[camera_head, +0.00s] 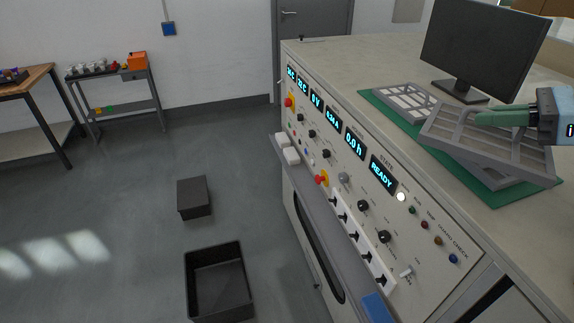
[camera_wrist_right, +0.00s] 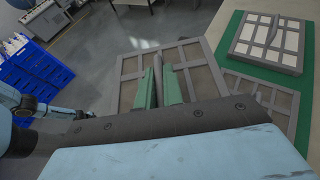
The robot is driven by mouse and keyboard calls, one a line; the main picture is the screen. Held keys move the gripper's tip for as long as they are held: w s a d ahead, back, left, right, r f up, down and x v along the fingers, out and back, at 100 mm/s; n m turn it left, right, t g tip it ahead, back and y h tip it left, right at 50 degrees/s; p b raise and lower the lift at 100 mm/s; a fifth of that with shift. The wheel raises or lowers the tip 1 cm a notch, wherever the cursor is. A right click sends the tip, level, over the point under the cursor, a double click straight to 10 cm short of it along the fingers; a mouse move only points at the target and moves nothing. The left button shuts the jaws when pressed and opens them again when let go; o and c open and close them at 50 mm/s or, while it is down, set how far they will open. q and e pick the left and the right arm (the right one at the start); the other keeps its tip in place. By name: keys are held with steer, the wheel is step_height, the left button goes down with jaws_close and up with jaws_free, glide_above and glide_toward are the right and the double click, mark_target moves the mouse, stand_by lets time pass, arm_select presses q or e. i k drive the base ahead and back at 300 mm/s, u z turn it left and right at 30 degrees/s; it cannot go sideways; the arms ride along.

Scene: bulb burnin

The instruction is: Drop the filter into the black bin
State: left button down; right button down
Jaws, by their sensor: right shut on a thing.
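My right gripper (camera_head: 482,118) is shut on a grey framed filter (camera_head: 455,140) with a grid of panes. It holds the filter tilted above the green mat (camera_head: 508,197) on the bench top. The right wrist view shows its green fingers (camera_wrist_right: 158,92) closed on a middle bar of the held filter (camera_wrist_right: 190,52). The black bin (camera_head: 247,290) stands open and looks empty on the floor, at the bottom of the head view. My left gripper is not in view.
Another filter with pale panes (camera_head: 400,98) lies on the mat, and one more (camera_wrist_right: 262,92) is partly hidden. A monitor (camera_head: 485,45) stands behind. The control panel (camera_head: 345,165) and its ledge lie between filter and bin. A smaller dark box (camera_head: 194,197) is on the floor.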

mark_target(225, 289)
steer(key=u, duration=1)
